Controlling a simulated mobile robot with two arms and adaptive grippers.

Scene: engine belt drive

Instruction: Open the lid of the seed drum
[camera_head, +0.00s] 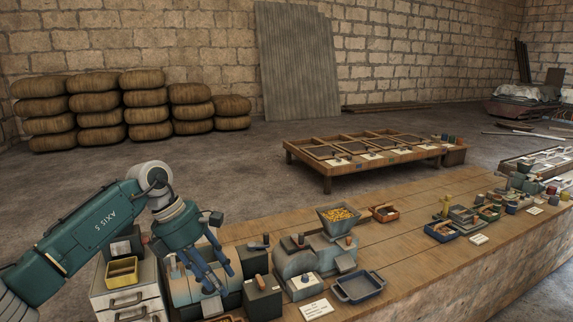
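My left arm comes in from the left, and its teal gripper (221,281) points down with two blue fingers apart. My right gripper is not in view.
A dark block (262,299) with a knob stands close right of the gripper. A blue-grey tray (358,286) lies on the wooden bench (420,270). A drawer cabinet (127,296) with a yellow bin stands left. The bench middle is mostly clear.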

